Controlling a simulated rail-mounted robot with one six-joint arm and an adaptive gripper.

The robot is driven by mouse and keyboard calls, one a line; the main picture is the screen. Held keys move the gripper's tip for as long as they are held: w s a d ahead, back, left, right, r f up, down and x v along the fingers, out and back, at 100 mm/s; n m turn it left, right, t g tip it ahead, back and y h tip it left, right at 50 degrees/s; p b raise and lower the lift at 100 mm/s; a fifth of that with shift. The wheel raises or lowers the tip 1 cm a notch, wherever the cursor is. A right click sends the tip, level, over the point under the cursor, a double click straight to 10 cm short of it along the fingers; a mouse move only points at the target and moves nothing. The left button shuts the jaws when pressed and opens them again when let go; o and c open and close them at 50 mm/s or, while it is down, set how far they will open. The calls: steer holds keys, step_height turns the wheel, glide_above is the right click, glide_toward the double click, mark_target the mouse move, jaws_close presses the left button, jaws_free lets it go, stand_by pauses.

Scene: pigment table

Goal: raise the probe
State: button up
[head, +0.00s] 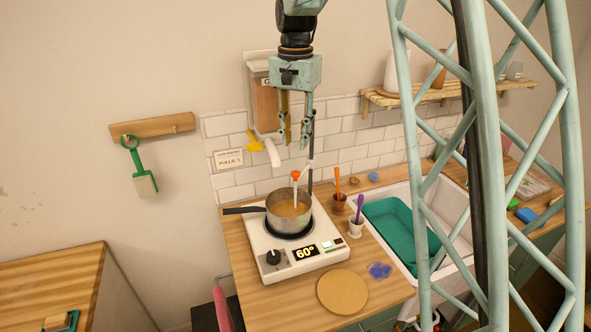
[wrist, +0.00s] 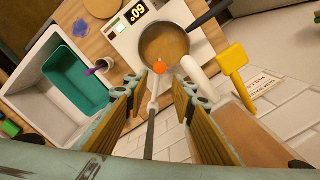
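The probe (head: 296,180) has an orange cap and a pale stem that stands down into the liquid in a saucepan (head: 272,219). It is held beside a thin upright stand rod (head: 311,150) with a pale clamp arm. My gripper (head: 295,143) is above the probe, pointing down, with its fingers apart and nothing between them that I can see gripped. In the wrist view, the orange cap (wrist: 160,67) shows beyond and between the open fingertips (wrist: 162,90), apart from them. The stand rod runs up through the view between the fingers.
The pan sits on a white hot plate (head: 290,263) reading 60°. A dispenser's white spout (head: 272,152) and yellow lever (head: 254,142) are close left of my gripper. Cups with orange (head: 338,203) and purple (head: 356,226) tools stand right. A round board (head: 342,292) lies in front.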

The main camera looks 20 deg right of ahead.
mark_target(295, 173)
step_height(295, 173, down, 11)
steer(key=shift+f, duration=0.15)
stand_by(0.5)
steer(key=shift+c, duration=0.9)
jaws_close()
step_height(295, 173, up, 18)
steer(key=p, duration=0.7)
steer(key=shift+f, duration=0.25)
steer(key=shift+w+r, duration=0.1)
steer(key=shift+w, duration=0.05)
